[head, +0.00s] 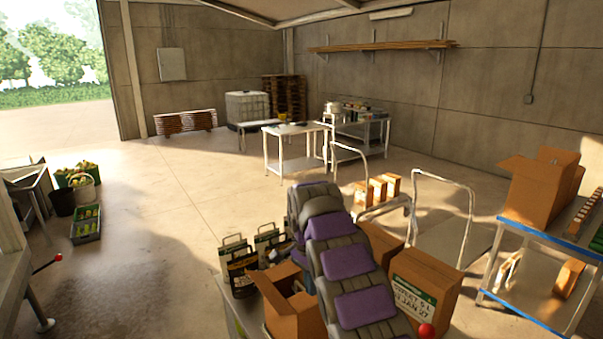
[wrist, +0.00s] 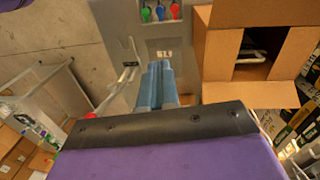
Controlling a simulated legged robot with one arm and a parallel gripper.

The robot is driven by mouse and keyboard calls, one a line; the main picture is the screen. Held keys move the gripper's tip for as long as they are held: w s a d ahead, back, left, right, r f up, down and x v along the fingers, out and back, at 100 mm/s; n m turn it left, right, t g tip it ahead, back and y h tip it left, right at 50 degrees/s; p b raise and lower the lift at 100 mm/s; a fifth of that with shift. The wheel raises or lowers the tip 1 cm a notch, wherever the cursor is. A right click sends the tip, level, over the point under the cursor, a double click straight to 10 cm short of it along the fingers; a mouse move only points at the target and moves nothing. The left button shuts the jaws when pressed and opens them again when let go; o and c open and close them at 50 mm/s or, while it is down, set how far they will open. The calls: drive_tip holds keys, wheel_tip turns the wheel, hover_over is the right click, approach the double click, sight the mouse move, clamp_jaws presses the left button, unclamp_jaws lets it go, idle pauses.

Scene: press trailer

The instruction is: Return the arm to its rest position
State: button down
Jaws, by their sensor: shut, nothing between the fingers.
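My gripper (wrist: 158,84) shows in the wrist view as two blue fingers held together, with nothing between them. Beyond the fingertips is a grey panel (wrist: 122,38) with green, blue and red parts along its top; I cannot tell whether the fingers touch it. In the head view my arm (head: 345,262), grey with purple pads, rises from the bottom edge and is folded in front of me. The gripper's fingers cannot be made out in the head view.
In the wrist view an open cardboard box (wrist: 222,70) is close at right. In the head view, boxes (head: 423,285) and jugs (head: 236,262) crowd around my arm. A blue-edged table (head: 540,238) stands at right. The concrete floor (head: 190,200) is clear at left centre.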

drive_tip(key=s+d+n+b, duration=0.1)
drive_tip(key=s+d+b, duration=0.2)
drive_tip(key=s, duration=0.3)
drive_tip(key=s+d+f+n+b, duration=0.1)
drive_tip(key=s+d+n+b, duration=0.15)
drive_tip(key=s, duration=0.35)
drive_tip(key=s+d+b, duration=0.3)
drive_tip(key=s+d, duration=0.1)
drive_tip(key=s, duration=0.2)
drive_tip(key=s+f+n+b, duration=0.2)
drive_tip(key=s+f, duration=0.3)
drive_tip(key=s, duration=0.5)
drive_tip(key=s+f+n+b, duration=0.2)
drive_tip(key=s+f+b, duration=0.2)
drive_tip(key=s, duration=0.6)
drive_tip(key=s+f+n+b, duration=0.3)
drive_tip(key=s+f, duration=0.4)
drive_tip(key=s, duration=0.3)
drive_tip(key=shift+d+f+g+y, duration=0.15)
drive_tip(key=shift+g+y, duration=0.25)
